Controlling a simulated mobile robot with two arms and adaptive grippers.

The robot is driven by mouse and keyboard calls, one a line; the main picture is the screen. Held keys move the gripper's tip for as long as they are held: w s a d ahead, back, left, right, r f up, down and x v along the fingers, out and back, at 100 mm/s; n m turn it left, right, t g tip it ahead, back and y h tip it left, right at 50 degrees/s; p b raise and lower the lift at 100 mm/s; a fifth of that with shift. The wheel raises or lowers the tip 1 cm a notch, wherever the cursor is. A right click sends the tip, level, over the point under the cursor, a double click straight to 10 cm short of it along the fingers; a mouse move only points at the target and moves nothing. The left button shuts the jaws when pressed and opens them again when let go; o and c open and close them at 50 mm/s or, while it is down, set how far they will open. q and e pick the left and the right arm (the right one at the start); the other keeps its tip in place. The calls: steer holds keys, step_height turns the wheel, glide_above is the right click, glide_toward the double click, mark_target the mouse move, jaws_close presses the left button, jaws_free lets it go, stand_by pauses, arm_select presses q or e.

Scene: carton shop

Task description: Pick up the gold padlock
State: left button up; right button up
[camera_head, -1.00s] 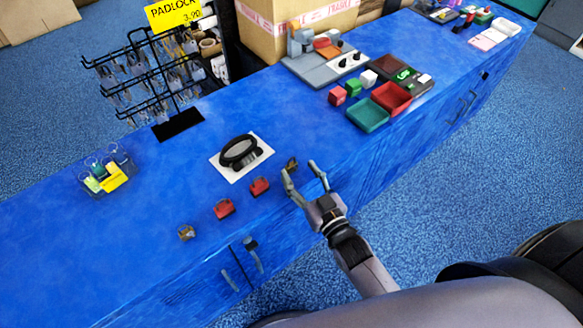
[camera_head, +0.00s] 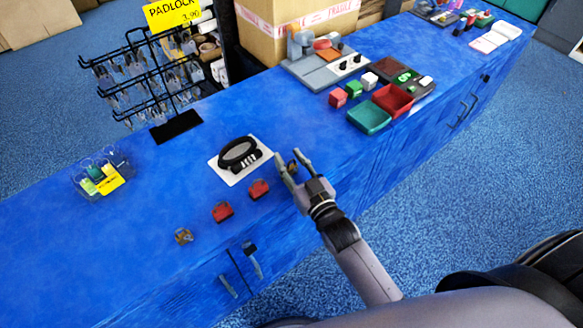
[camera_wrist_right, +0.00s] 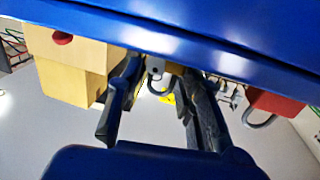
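A small gold-brown padlock (camera_head: 293,168) lies on the blue counter at the end of a row of padlocks. My right gripper (camera_head: 289,157) is open, with one finger on each side of this padlock. In the right wrist view the padlock's gold body (camera_wrist_right: 174,68) and grey shackle show between the two spread fingers (camera_wrist_right: 160,95); contact cannot be told. Another gold-brown padlock (camera_head: 183,236) lies at the row's left end. My left gripper is not in view.
Two red padlocks (camera_head: 222,211) (camera_head: 259,188) lie in between; a red one (camera_wrist_right: 272,103) shows beside the fingers in the wrist view. A black combination lock on a white card (camera_head: 240,160) is close to the gripper. Trays (camera_head: 369,118) stand further right.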

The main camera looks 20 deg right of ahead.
jaws_close()
steer(key=shift+r, duration=0.15)
step_height(320, 180, up, 20)
steer(key=p, duration=0.3)
